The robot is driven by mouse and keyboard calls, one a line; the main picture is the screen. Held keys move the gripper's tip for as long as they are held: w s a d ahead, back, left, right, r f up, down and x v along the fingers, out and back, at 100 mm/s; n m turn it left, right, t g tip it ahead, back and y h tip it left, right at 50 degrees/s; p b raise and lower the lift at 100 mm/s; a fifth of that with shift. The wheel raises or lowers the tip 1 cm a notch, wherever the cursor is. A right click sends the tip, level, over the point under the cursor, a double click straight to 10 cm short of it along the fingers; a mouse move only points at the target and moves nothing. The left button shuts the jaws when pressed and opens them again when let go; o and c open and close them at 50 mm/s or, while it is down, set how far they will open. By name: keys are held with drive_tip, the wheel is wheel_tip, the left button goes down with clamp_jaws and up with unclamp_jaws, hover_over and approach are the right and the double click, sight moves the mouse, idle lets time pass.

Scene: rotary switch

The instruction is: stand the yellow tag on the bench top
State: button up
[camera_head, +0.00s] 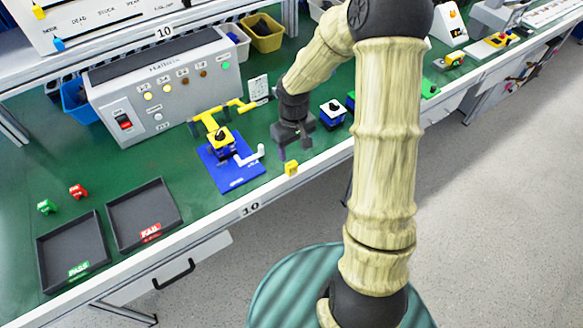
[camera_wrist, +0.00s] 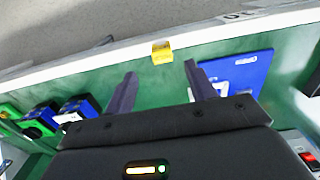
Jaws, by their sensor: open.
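The yellow tag (camera_head: 291,168) is a small block on the green bench top (camera_head: 330,145), close to its front edge. In the wrist view the yellow tag (camera_wrist: 162,52) lies beyond the fingertips, roughly between their lines. My gripper (camera_head: 293,152) is just behind and above the tag in the head view, pointing down. In the wrist view my gripper (camera_wrist: 160,72) has its two dark fingers spread with nothing between them. It is apart from the tag.
A blue fixture plate (camera_head: 236,178) with a yellow clamp and white handle stands left of my gripper. Blue and green switch blocks (camera_head: 334,112) stand to the right. Black PASS (camera_head: 48,272) and FAIL (camera_head: 120,240) trays lie far left. A grey test box (camera_head: 165,85) stands behind.

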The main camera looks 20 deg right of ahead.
sight(292, 164)
drive_tip(key=shift+f, duration=1.6)
drive_tip(key=shift+f, duration=0.1)
drive_tip(key=f, duration=0.5)
drive_tip(key=shift+w+a, duration=0.15)
drive_tip(key=shift+a, duration=0.05)
drive_tip(key=shift+c, duration=0.3)
drive_tip(key=c, duration=1)
drive_tip(key=shift+r, duration=0.25)
wheel_tip(292, 164, up, 10)
drive_tip(key=shift+f, duration=0.25)
